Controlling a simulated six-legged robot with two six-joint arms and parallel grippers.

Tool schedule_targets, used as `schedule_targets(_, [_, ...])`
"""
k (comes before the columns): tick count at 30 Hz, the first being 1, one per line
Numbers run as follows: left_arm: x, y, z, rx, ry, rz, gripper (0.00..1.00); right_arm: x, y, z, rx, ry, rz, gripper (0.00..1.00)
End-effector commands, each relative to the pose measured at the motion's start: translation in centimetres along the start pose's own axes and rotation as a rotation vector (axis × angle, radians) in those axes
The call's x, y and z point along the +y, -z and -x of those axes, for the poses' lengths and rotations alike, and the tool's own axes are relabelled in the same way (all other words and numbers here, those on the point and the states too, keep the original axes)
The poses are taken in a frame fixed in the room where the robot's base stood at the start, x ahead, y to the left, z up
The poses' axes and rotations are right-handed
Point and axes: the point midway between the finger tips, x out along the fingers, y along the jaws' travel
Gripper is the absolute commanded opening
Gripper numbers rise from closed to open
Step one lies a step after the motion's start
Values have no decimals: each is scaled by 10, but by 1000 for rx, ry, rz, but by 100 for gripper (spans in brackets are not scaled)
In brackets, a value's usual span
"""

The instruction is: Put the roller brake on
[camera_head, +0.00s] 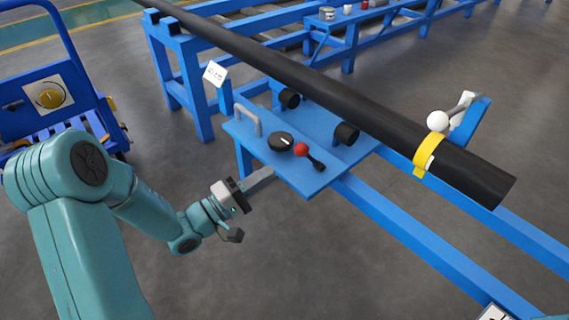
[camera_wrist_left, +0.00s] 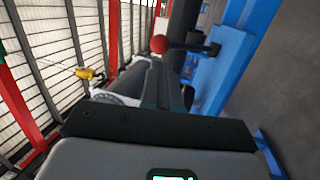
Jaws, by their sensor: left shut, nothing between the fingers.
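The roller brake lever (camera_head: 317,163) is a short black lever with a red ball knob (camera_head: 302,149). It sits on the blue plate (camera_head: 262,143) under the long black pipe (camera_head: 330,88). My left gripper (camera_head: 271,172) is shut and empty, just off the near left edge of the plate, to the left of the red knob and apart from it. In the left wrist view the red knob (camera_wrist_left: 160,44) shows just beyond the tips of the closed fingers (camera_wrist_left: 158,70). My right gripper is not in view.
A black round dial (camera_head: 281,142) and a grey handle (camera_head: 247,118) are on the plate beside the lever. Black rollers (camera_head: 346,133) stand behind. A yellow strap (camera_head: 426,156) wraps the pipe near a white ball (camera_head: 437,121). A blue cart (camera_head: 42,102) stands at left.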

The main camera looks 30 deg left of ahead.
Motion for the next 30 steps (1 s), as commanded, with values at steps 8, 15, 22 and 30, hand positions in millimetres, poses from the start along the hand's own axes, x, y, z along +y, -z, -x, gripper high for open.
schedule_targets(8, [-1, -1, -48, -3, -1, -2, 0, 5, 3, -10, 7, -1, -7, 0])
schedule_targets(15, [0, 0, -60, 0, 1, -1, 0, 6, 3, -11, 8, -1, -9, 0])
schedule_targets(22, [0, 0, -60, 1, 1, -1, 0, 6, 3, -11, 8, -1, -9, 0])
schedule_targets(30, [8, 1, -65, 0, 30, 3, 0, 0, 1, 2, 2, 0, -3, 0])
